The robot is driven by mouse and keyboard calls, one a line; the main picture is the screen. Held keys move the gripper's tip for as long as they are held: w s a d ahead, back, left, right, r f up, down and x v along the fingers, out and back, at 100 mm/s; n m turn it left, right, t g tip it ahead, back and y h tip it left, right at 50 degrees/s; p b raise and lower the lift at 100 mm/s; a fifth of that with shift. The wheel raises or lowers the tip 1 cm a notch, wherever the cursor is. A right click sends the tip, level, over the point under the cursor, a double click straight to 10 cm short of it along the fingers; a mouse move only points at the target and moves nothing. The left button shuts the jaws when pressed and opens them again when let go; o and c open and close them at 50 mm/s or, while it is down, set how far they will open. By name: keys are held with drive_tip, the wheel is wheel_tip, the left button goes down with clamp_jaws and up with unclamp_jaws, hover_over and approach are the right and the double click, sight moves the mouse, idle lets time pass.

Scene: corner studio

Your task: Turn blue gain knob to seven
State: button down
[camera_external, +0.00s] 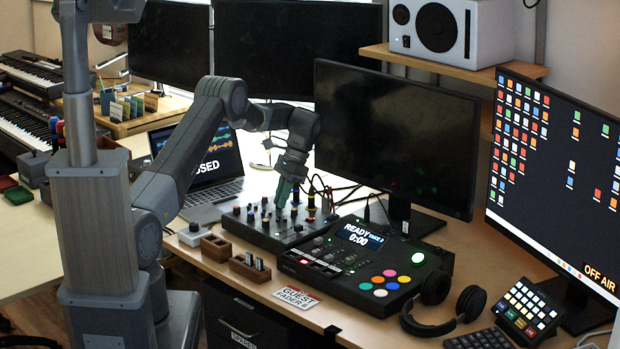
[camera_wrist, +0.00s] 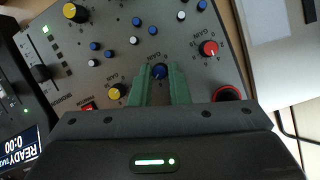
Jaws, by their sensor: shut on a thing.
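The blue gain knob (camera_wrist: 160,71) sits on the dark mixer panel between the green fingers of my gripper (camera_wrist: 160,80) in the wrist view. The fingers are shut on it, one on each side. A "GAIN" label and dial marks show around it, but I cannot read its setting. In the external view my gripper (camera_external: 282,192) points down onto the mixer (camera_external: 265,230), and the knob is hidden there.
A red knob (camera_wrist: 208,48) and a yellow knob (camera_wrist: 118,91) flank the blue one closely. A laptop (camera_external: 205,180) stands behind the mixer. A pad controller (camera_external: 375,265) stands to its right. Cables (camera_external: 325,195) rise near my gripper.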

drive_tip(key=c, duration=1.4)
unclamp_jaws()
drive_tip(key=p+v, duration=0.3)
drive_tip(key=v, duration=1.1)
drive_tip(key=shift+a+p, duration=0.1)
drive_tip(key=shift+p, duration=0.3)
drive_tip(key=shift+f, duration=0.2)
drive_tip(key=b+x, duration=0.3)
drive_tip(key=x, duration=1)
drive_tip(key=shift+s+f+b, duration=0.1)
drive_tip(key=shift+f+b, duration=0.15)
drive_tip(key=shift+b, duration=0.15)
